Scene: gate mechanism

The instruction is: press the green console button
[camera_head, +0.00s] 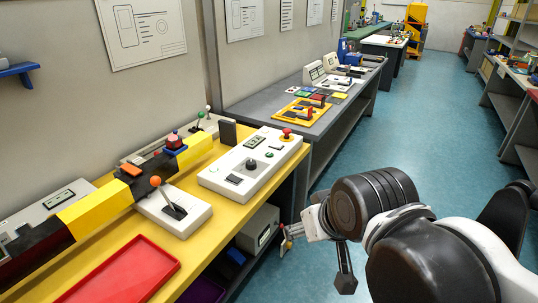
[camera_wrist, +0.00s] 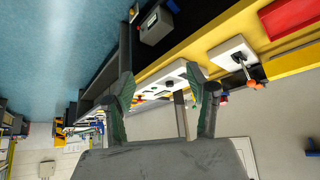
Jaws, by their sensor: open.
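The white console (camera_head: 222,174) lies on the yellow bench in the head view. It carries a small green button (camera_head: 268,155), a black knob (camera_head: 249,163), a green display (camera_head: 254,142) and a red button on a yellow base (camera_head: 286,133). In the wrist view, my gripper (camera_wrist: 161,92) is open and empty, its two dark fingers wide apart. A white panel, probably the console (camera_wrist: 170,79), shows beyond and between them, partly hidden by the right finger. The green button cannot be made out there. In the head view my arm is off the bench's right edge, apart from the console.
A white box with an orange-knobbed lever (camera_head: 173,209) stands left of the console, beside a yellow-and-black bar (camera_head: 95,208). A red tray (camera_head: 120,272) lies nearer. A grey bench (camera_head: 262,107) stands behind. The blue floor (camera_head: 420,120) to the right is open.

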